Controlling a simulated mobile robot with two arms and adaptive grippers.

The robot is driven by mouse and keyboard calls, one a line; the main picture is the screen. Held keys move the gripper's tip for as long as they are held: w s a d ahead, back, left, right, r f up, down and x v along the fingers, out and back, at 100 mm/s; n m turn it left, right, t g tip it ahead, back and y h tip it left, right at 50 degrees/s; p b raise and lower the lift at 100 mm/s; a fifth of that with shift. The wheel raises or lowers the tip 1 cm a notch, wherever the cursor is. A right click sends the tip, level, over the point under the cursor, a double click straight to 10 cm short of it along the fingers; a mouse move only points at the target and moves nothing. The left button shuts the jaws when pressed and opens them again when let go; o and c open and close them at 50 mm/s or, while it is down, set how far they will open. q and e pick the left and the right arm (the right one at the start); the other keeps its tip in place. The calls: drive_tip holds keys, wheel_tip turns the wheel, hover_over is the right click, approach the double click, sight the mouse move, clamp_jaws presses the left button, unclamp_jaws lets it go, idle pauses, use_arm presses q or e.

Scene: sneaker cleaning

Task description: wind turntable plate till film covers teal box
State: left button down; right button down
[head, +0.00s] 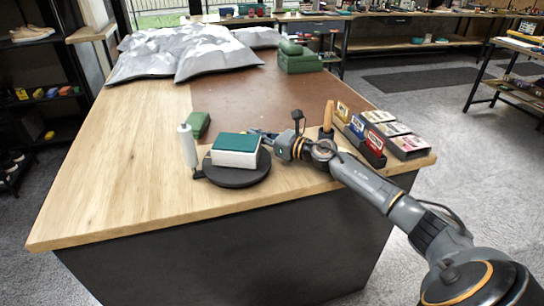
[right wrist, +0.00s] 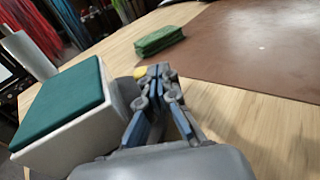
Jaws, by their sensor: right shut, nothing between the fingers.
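The box (head: 236,143) has a teal top and white sides and sits on the round dark turntable plate (head: 238,181) near the table's front edge. It also shows at the left in the right wrist view (right wrist: 65,97). A white film roll (head: 187,146) stands upright just left of the plate. I cannot tell whether the white on the sides is film. My right gripper (head: 253,132) is shut and empty beside the box, at its right back side. Its closed fingertips show in the right wrist view (right wrist: 158,71), with a small yellow thing (right wrist: 139,73) beside them. My left gripper is not in view.
A green block (head: 198,124) lies behind the roll. A dark rack with small boxes (head: 362,140) stands at the right, by a wooden-handled tool (head: 328,116). Grey bags (head: 190,52) and green cases (head: 299,61) lie at the back. The wooden tabletop (head: 110,165) at left is clear.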

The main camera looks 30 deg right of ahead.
drive_tip(key=shift+w+a, duration=0.25)
drive_tip(key=shift+w, duration=0.25)
drive_tip(key=shift+w+a, duration=0.1)
drive_tip(key=shift+w, duration=0.05)
idle(0.4)
